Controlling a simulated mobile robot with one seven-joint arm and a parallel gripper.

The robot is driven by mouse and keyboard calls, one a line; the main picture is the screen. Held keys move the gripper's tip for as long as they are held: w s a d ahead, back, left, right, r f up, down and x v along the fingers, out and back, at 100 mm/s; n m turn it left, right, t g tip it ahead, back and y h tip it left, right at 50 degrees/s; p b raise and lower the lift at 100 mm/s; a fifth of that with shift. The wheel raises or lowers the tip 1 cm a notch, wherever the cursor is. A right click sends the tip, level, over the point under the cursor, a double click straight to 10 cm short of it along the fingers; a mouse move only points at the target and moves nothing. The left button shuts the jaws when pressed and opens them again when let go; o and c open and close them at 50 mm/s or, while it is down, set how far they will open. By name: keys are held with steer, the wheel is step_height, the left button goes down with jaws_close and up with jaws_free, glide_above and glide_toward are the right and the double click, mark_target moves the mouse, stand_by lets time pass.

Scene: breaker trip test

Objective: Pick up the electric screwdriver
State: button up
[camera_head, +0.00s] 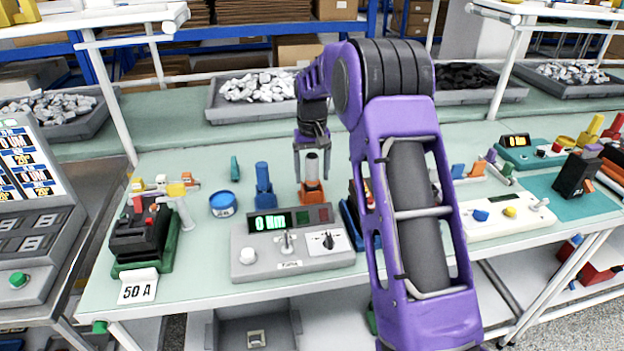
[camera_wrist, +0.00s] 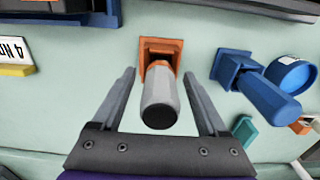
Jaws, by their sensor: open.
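A grey cylindrical tool with a dark end cap (camera_head: 312,165), seemingly the electric screwdriver, stands upright in an orange holder (camera_head: 311,194) on the bench behind the grey test box. In the wrist view the grey tool (camera_wrist: 160,100) sits between my fingers, with the orange holder (camera_wrist: 160,52) beyond it. My gripper (camera_head: 311,172) is open and points down, one finger on each side of the tool. In the wrist view my gripper (camera_wrist: 159,74) shows gaps on both sides of the tool. The tool's lower end is hidden in the holder.
A blue tool (camera_head: 263,182) in a blue holder and a blue tape roll (camera_head: 223,204) are to the left. The grey test box (camera_head: 292,250) stands in front. A black breaker (camera_head: 142,235) on a green base is further left. My arm hides some of the bench on the right.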

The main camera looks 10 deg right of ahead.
steer(key=shift+f, duration=0.35)
jaws_close()
steer(key=shift+r, duration=0.1)
